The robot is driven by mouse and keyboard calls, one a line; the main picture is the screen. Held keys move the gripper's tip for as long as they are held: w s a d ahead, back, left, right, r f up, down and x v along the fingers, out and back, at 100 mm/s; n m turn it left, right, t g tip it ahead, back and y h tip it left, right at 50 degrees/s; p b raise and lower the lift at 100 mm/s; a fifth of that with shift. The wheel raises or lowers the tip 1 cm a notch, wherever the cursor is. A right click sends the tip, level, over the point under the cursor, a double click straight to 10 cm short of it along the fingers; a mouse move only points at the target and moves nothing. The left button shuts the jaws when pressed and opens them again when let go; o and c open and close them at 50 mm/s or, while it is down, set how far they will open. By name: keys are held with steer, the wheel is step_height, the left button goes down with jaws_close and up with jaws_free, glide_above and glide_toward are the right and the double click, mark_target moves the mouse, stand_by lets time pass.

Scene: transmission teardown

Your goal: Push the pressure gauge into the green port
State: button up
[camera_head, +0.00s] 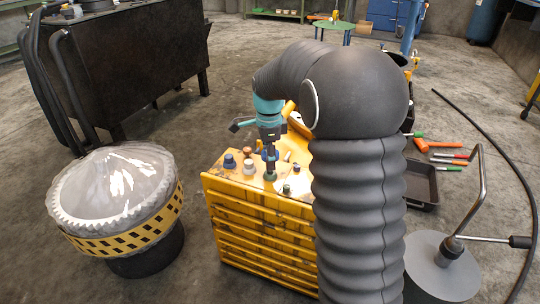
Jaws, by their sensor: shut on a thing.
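My gripper (269,147) points straight down above the top of the yellow ribbed box. It is shut on a small part with a blue rim, which I take to be the pressure gauge (271,156). Much of the gauge is hidden by the fingers, and its dial cannot be made out. The green port (270,177) is on the box top directly under the gripper, lined up with it in this view. Whether the gauge touches the port or is in it is too small to tell.
A blue cap (229,161), a white cap (249,167) and a brown cap (247,151) stand left of the port. A small dark fitting (286,189) is at its right. My dark ribbed arm hides the box's right side. A covered drum (115,195) stands left, a black tray (421,186) right.

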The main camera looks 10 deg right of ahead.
steer(key=shift+f, duration=0.35)
stand_by(0.8)
steer(key=shift+f+b, duration=0.5)
steer(key=shift+f, duration=0.25)
steer(key=shift+f, duration=0.15)
steer(key=o, duration=1.4)
steer(key=shift+o, duration=0.2)
steer(key=o, duration=0.3)
steer(key=shift+r, duration=0.2)
